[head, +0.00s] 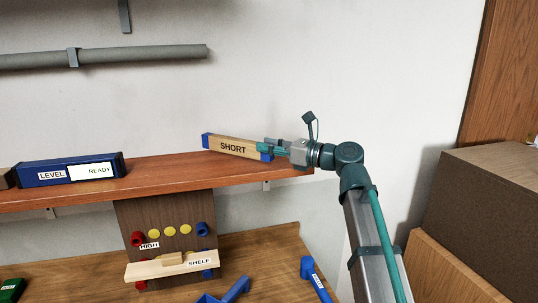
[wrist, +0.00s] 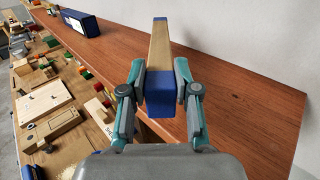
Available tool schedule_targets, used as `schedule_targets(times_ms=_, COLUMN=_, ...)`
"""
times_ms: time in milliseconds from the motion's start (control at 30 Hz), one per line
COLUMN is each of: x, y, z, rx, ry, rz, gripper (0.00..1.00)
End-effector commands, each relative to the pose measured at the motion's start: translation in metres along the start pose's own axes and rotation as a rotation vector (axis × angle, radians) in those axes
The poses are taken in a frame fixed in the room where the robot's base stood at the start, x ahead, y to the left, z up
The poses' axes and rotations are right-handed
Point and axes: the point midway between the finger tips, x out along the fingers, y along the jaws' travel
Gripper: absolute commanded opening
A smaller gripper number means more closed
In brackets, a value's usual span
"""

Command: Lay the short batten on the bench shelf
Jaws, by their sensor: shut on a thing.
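The short batten (head: 232,146) is a pale wooden bar with blue ends and the label SHORT. My gripper (head: 266,148) is shut on its right end in the head view. In the wrist view the batten (wrist: 158,55) points away between the two fingers of my gripper (wrist: 160,88), its near blue end between them. The batten is over the right part of the reddish wooden shelf (head: 165,170), tilted slightly down to the right in the head view. I cannot tell whether it touches the shelf (wrist: 240,105).
A blue level (head: 70,171) marked READY lies on the shelf's left part. Below hangs a brown panel (head: 165,213) with coloured knobs and a small ledge marked SHELF (head: 150,268). Brown boxes (head: 490,200) stand at the right. The shelf between level and batten is clear.

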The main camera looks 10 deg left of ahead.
Motion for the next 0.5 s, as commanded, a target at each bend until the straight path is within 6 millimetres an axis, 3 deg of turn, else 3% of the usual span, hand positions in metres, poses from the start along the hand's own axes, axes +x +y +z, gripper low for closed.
schedule_targets(times_ms=200, x=-0.001, y=0.001, z=-0.027, rx=0.003, ry=-0.001, rz=0.0, gripper=0.0)
schedule_targets(times_ms=500, x=0.0, y=0.0, z=-0.03, rx=0.001, ry=-0.001, rz=0.0, gripper=0.0)
